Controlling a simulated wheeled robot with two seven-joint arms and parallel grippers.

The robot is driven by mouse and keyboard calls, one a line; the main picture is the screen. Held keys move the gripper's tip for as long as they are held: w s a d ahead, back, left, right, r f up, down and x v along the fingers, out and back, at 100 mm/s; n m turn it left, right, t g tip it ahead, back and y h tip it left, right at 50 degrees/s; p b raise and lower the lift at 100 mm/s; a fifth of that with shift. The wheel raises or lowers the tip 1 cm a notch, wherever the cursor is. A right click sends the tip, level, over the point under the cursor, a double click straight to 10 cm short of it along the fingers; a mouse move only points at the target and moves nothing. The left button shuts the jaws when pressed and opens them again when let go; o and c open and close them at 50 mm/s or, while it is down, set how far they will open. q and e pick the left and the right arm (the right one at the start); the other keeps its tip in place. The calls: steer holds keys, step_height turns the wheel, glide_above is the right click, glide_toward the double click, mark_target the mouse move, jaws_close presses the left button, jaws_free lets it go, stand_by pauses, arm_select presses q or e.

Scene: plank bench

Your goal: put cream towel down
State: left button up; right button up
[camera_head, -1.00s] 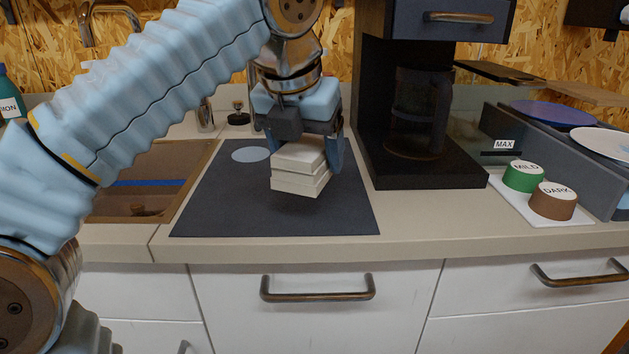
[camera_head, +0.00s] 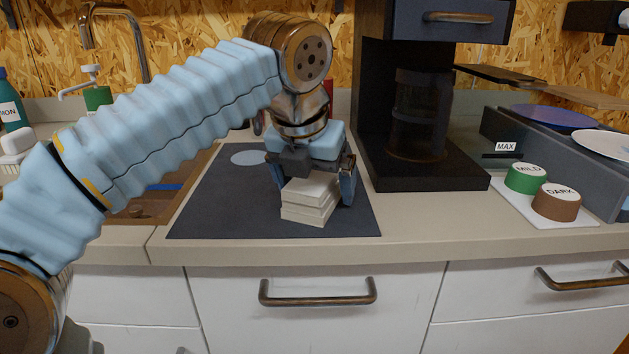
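The cream towel (camera_head: 309,203) is a folded, layered stack. It sits on the dark mat (camera_head: 225,205), near the mat's right half. My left gripper (camera_head: 313,185) is low over it, pointing down, with one finger at each side of the towel. The fingers look spread a little wider than the towel, with a slight gap at the right finger. The back of the towel is hidden under the gripper. My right gripper is not in view.
A black coffee machine (camera_head: 425,175) stands close to the right of the mat. Green (camera_head: 525,179) and brown (camera_head: 556,203) labelled pods sit farther right. A sink (camera_head: 150,205) lies left, under my arm. The mat's front left is clear.

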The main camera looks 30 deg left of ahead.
arm_select(q)
steer(key=shift+r, duration=0.25)
steer(key=p+v, duration=0.2)
steer(key=v, duration=0.9)
steer(key=shift+s+r, duration=0.15)
steer(key=shift+r, duration=0.2)
